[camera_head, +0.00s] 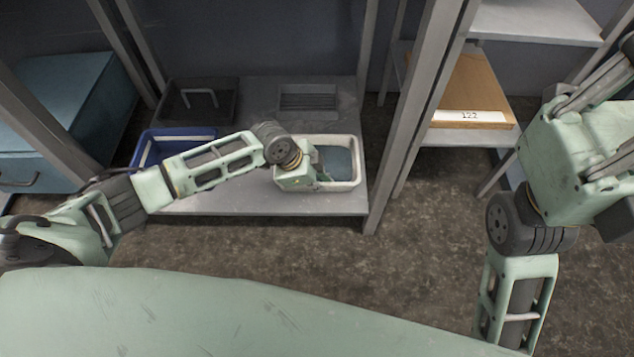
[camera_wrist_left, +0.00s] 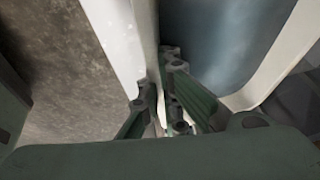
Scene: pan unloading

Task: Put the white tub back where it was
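The white tub (camera_head: 354,164) stands on the right part of the low grey shelf, with a blue-grey inside. In the left wrist view its white wall (camera_wrist_left: 128,40) runs down between my fingers. My left gripper (camera_head: 313,165) is at the tub's left side. In the left wrist view its fingers (camera_wrist_left: 160,95) lie close on both sides of the wall and look shut on it. The fingers are mostly hidden in the head view. My right gripper (camera_head: 590,130) is at the right edge, away from the tub, its fingertips cut off or hidden.
A blue tub (camera_head: 143,153) stands to the left on the low shelf (camera_head: 240,202). Grey posts (camera_head: 412,110) flank the shelf. A brown box (camera_head: 470,85) labelled 122 is on the right rack.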

